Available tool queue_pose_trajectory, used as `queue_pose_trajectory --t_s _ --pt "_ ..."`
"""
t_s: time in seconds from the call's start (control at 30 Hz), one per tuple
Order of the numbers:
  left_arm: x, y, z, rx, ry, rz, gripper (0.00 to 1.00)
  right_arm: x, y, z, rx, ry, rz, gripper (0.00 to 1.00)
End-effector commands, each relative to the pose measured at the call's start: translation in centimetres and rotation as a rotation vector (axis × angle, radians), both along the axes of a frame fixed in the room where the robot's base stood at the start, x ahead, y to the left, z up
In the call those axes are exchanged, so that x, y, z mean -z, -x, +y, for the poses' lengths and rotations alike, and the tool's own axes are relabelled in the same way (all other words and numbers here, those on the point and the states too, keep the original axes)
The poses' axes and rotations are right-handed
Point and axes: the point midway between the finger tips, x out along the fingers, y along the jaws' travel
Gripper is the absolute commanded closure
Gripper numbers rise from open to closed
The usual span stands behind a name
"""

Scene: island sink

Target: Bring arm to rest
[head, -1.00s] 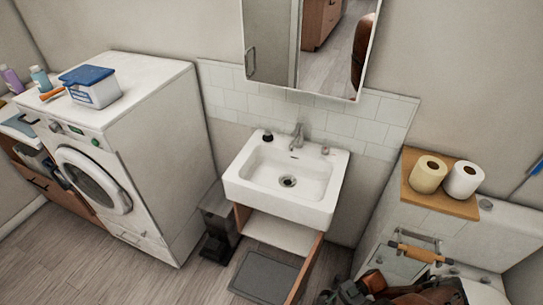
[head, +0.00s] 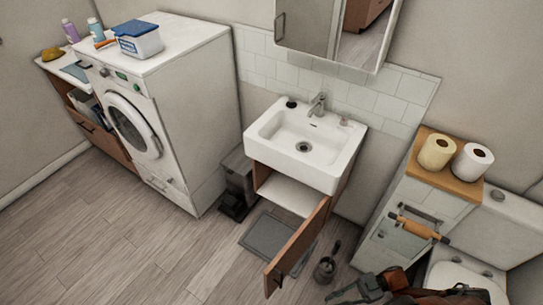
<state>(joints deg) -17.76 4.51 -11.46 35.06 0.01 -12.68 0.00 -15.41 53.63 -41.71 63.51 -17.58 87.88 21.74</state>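My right arm comes in at the bottom right edge, and its gripper (head: 343,294) is low in the picture, in front of the toilet-side cabinet. The fingers are small and partly cut off by the lower edge, so I cannot tell whether they are open or shut. I see nothing clearly held in them. My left arm and gripper are not in view.
The sink cabinet's brown door (head: 297,248) stands open below the white sink (head: 335,170). A dark toilet brush holder (head: 325,270) stands on the floor near my gripper. The washing machine (head: 200,120) is left; a toilet (head: 460,277) is right. Floor at lower left is clear.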

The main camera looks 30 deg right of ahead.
Motion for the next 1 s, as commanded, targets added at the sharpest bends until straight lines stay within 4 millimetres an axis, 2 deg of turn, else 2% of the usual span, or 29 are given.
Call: queue_pose_trajectory --t_s 0.07,0.27,0.4,0.57,0.67,0.77,0.83,0.87,0.93,1.0 --pt "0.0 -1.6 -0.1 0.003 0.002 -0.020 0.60 0.0 0.0 0.0 0.000 0.000 0.000 0.85" --pt "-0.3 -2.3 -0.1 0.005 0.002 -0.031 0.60 2.7 -2.2 0.1 0.101 0.072 -0.011 0.85" --pt "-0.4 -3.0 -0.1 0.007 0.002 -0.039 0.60 5.0 -3.8 -0.2 0.185 0.134 -0.011 0.85" --pt "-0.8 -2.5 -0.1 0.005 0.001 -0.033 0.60 8.8 -6.2 -0.9 0.323 0.239 0.003 0.85" --pt "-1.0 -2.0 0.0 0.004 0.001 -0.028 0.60 11.7 -7.6 -1.8 0.428 0.319 0.029 0.85" --pt "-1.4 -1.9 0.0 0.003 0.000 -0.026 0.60 15.5 -8.6 -3.2 0.556 0.420 0.082 0.85" --pt "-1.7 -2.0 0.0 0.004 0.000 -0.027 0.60 18.9 -8.6 -4.5 0.661 0.508 0.145 0.85" --pt "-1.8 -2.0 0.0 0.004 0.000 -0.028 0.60 20.5 -8.4 -5.1 0.711 0.550 0.183 0.85" --pt "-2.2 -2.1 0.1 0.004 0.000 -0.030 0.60 24.7 -6.7 -6.4 0.821 0.656 0.297 0.85" --pt "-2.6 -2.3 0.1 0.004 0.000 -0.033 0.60 28.7 -3.7 -7.2 0.911 0.761 0.436 0.85"
